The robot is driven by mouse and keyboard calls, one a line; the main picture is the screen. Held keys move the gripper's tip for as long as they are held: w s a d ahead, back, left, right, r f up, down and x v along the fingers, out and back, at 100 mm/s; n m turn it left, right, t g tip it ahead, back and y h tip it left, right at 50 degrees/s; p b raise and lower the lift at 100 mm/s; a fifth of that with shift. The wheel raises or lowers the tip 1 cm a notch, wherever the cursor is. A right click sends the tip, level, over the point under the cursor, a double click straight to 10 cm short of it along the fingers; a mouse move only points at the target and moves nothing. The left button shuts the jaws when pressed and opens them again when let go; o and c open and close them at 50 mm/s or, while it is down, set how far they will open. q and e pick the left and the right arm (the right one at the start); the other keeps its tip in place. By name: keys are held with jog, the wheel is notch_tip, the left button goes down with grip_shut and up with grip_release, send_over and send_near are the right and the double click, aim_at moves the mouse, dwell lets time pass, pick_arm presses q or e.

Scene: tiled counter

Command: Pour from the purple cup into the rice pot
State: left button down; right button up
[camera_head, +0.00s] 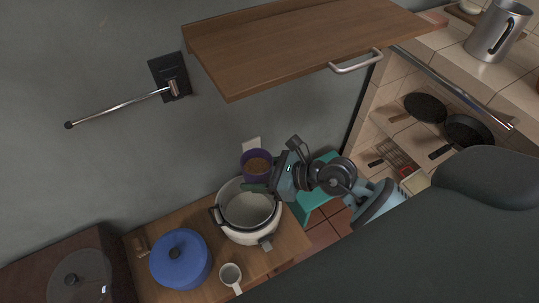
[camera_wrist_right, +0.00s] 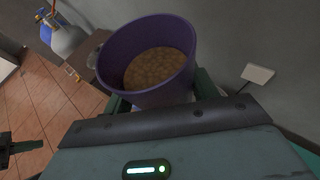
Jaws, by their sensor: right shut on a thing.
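The purple cup (camera_head: 257,164) is held over the back rim of the rice pot by my right gripper (camera_head: 258,185). In the right wrist view the purple cup (camera_wrist_right: 148,60) stands roughly upright and holds brown grainy contents. My right gripper is shut on the cup. The rice pot (camera_head: 248,208) is white with a dark side handle, has no lid on, and looks empty inside, though the cup and gripper hide part of its rear. It sits on the wooden counter.
A blue lidded pot (camera_head: 181,259) and a white mug (camera_head: 231,275) stand left and in front of the rice pot on the wooden counter (camera_head: 282,249). A teal stool (camera_head: 311,198) stands to the right.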

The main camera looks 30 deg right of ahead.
jog(key=a+f+b, duration=0.5)
jog(key=f, duration=0.9)
jog(key=a+f+m+b, duration=0.1)
jog(key=a+f+b, duration=0.4)
jog(key=f, duration=0.9)
jog(key=shift+a+t+h, duration=0.4)
jog(key=shift+a, duration=0.25)
